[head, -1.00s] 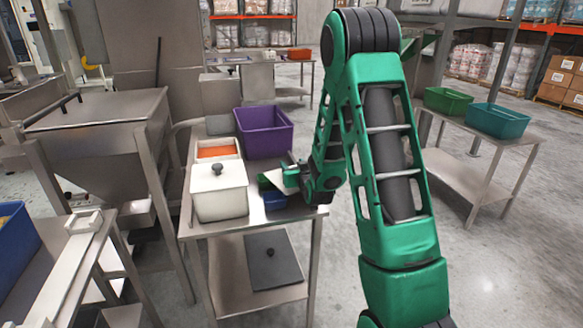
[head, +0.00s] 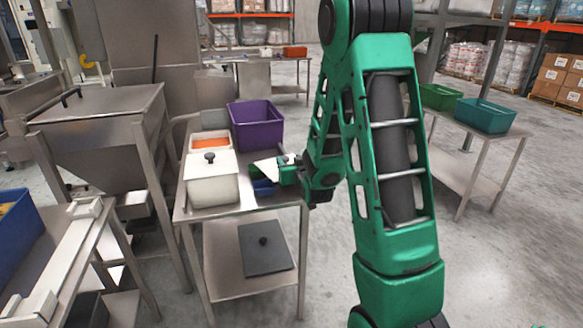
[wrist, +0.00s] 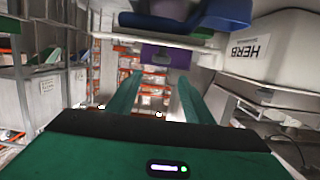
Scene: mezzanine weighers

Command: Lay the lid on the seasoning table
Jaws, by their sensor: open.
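A white lid with a dark knob (head: 209,157) sits on a white container (head: 211,188) at the front left of the steel seasoning table (head: 228,212). A dark flat lid with a knob (head: 266,258) lies on the table's lower shelf. My gripper (head: 268,175) is at the table's right edge, beside the small blue tub (head: 263,188) and right of the white container. In the wrist view my gripper (wrist: 158,95) is open, its two green fingers apart with nothing visible held. The white container marked HERB (wrist: 275,45) shows there at the upper right.
A purple bin (head: 256,126) and an orange-filled white container (head: 210,143) stand behind. A hopper (head: 95,125) stands left of the table. At right, another table holds green (head: 441,97) and teal (head: 485,115) bins. Open floor lies at the right.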

